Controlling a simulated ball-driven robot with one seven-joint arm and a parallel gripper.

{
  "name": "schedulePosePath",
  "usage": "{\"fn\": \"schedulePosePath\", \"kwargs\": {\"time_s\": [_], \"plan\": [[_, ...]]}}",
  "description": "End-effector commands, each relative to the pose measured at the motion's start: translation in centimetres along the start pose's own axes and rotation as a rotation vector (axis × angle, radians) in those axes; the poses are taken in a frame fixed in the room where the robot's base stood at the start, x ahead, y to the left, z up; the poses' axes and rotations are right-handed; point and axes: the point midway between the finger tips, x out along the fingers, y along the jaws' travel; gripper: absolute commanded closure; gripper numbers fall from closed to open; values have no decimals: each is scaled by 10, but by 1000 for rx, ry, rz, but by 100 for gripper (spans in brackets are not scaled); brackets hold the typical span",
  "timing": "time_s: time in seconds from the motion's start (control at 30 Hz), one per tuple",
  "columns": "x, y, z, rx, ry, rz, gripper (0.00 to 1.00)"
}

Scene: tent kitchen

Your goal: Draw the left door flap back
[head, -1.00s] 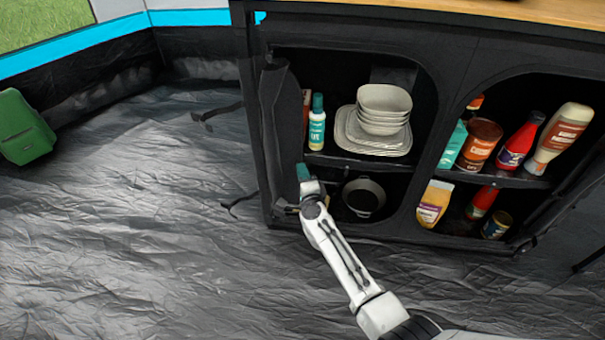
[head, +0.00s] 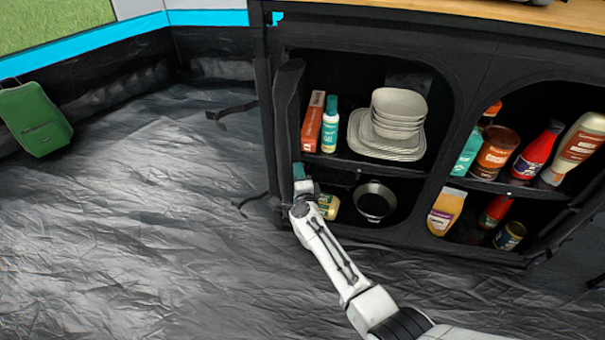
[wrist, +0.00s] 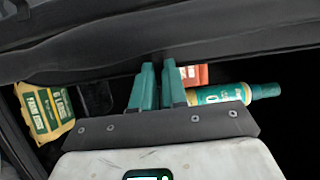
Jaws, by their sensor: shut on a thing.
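The black fabric left door flap (head: 287,115) is gathered at the left edge of the left cupboard opening. It hangs in a bunched vertical strip, and the compartments behind it show. My gripper (head: 299,172) is at the lower part of this flap. In the wrist view the green fingers of my gripper (wrist: 158,86) are close together and reach the dark fabric of the flap (wrist: 150,40). The gripper is shut on the flap; the exact pinch is partly hidden.
The upper left shelf holds a red box (head: 312,121), a teal bottle (head: 330,124) and stacked bowls (head: 397,108) on plates. A pan (head: 374,201) and a yellow packet (head: 328,205) sit below. A green bag (head: 36,118) stands far left. The floor left of the cupboard is clear.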

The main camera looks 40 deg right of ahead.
Motion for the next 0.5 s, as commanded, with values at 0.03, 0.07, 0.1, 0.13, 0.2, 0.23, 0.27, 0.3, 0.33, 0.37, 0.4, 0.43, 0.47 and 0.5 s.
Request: {"fn": "schedulePosePath", "kwargs": {"time_s": [0.03,0.07,0.1,0.13,0.2,0.23,0.27,0.3,0.33,0.37,0.4,0.43,0.47,0.5], "plan": [[1,0,4,1,-11,1,100],[1,0,5,1,-11,1,86],[1,0,5,1,-12,1,83],[1,0,5,1,-12,1,80],[1,0,4,1,-11,1,73],[1,0,4,1,-10,1,70],[1,0,4,1,-10,1,67],[0,0,4,1,-9,1,63],[0,0,3,1,-9,1,62],[0,0,3,1,-8,1,62],[0,0,3,1,-8,0,62],[0,0,3,1,-8,0,62],[0,0,3,1,-7,0,62],[0,0,3,1,-7,0,62]]}}
